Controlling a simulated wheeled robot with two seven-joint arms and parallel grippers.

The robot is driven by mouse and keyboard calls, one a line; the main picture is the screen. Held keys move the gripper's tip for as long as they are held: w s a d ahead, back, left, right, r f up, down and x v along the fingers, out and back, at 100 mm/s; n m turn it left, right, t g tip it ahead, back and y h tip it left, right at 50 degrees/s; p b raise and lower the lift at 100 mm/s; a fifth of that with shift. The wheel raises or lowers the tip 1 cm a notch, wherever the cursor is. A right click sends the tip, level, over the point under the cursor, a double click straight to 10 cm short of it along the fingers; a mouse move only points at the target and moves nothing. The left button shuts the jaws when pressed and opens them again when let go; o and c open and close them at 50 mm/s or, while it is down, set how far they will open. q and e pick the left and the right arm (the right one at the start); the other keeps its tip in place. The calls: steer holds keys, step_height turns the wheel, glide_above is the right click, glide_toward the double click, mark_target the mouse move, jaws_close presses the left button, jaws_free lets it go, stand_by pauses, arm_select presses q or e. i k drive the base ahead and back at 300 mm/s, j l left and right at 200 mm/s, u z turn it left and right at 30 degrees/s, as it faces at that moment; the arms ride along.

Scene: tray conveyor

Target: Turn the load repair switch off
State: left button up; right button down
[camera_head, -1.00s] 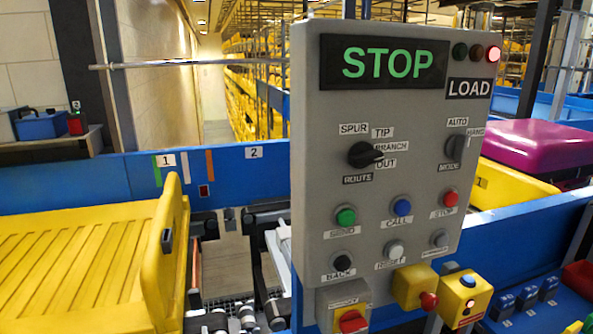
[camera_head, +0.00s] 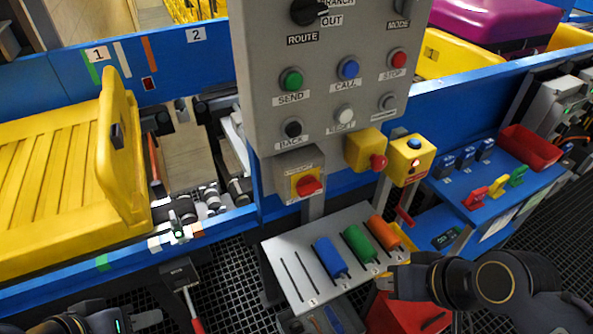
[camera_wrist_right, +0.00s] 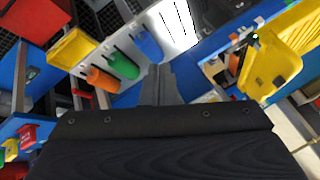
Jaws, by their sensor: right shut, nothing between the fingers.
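A rotary switch with a red handle on a yellow plate (camera_head: 306,182) sits in a grey box at the bottom of the grey control panel (camera_head: 260,90). Its label is too small to read. The red handle lies roughly sideways, slightly tilted. My right gripper (camera_head: 397,280) is at the lower right, below and right of the switch and apart from it. In the right wrist view its fingers (camera_wrist_right: 160,85) are closed and empty. My left gripper (camera_head: 140,320) is partly in view at the bottom left edge, far from the switch; its fingers are not clear.
Below the switch, a pale rack (camera_head: 300,275) holds blue, green and orange handled pieces. Yellow boxes with a red knob (camera_head: 378,162) and a blue button (camera_head: 414,143) stand right of it. A yellow tray (camera_head: 50,190) lies on the left conveyor. A red bin (camera_head: 535,147) is at right.

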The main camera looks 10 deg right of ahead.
mark_target(308, 184)
steer(key=j, duration=0.45)
steer(key=k+j+z, duration=0.15)
steer(key=j, duration=0.65)
steer(key=k+z, duration=0.05)
